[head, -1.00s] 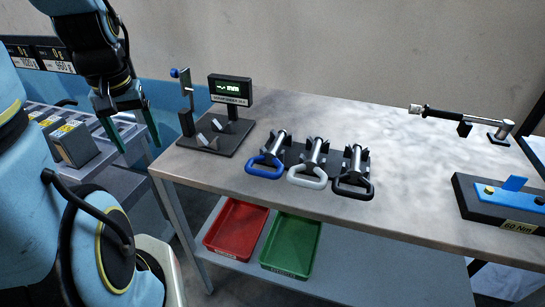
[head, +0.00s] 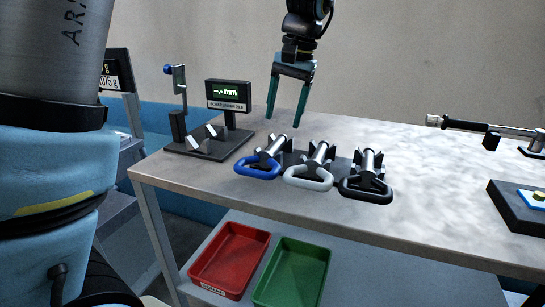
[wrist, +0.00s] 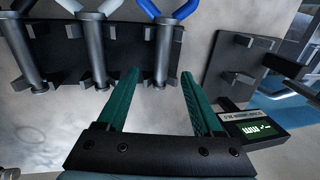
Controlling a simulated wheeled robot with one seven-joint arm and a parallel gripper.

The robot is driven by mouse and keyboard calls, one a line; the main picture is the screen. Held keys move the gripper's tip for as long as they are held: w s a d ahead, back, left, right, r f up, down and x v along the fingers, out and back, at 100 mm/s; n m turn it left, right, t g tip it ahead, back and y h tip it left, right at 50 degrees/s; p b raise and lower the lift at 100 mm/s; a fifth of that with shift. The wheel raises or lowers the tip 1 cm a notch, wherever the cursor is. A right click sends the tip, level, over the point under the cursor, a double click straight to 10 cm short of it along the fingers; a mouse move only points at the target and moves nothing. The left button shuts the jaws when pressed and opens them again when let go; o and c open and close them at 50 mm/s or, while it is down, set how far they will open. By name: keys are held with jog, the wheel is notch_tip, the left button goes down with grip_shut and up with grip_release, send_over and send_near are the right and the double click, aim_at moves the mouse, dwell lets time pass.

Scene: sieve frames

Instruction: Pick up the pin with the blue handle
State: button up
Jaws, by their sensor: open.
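The pin with the blue handle (head: 258,167) lies in a dark rack (head: 292,160) on the table, leftmost of three similar pins in the head view. Its metal shaft points to the back and its blue loop handle to the front. In the wrist view its shaft (wrist: 163,52) runs up from the rack, with the blue handle cut off at the top edge. My gripper (head: 283,122) is open and empty, above the table and behind the rack. In the wrist view the blue pin's shaft shows between and beyond the fingertips, apart from them.
The white-handled pin (head: 309,178) and black-handled pin (head: 366,188) lie alongside. A gauge stand with a display (head: 229,96) stands to the left. A torque tool (head: 480,127) is at the right. Red (head: 230,258) and green (head: 293,274) trays sit on the shelf below.

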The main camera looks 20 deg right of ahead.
aim_at(275, 144)
jog(key=f, duration=0.2)
jog(key=a+f, duration=0.1)
jog(key=f, duration=0.2)
jog(key=w+f, duration=0.1)
jog(key=f, duration=0.1)
jog(key=shift+a+f+p, duration=0.3)
jog(key=shift+a+f, duration=0.05)
jog(key=shift+f, duration=0.05)
grip_shut()
jog(key=shift+r, duration=0.1)
dwell(1.0)
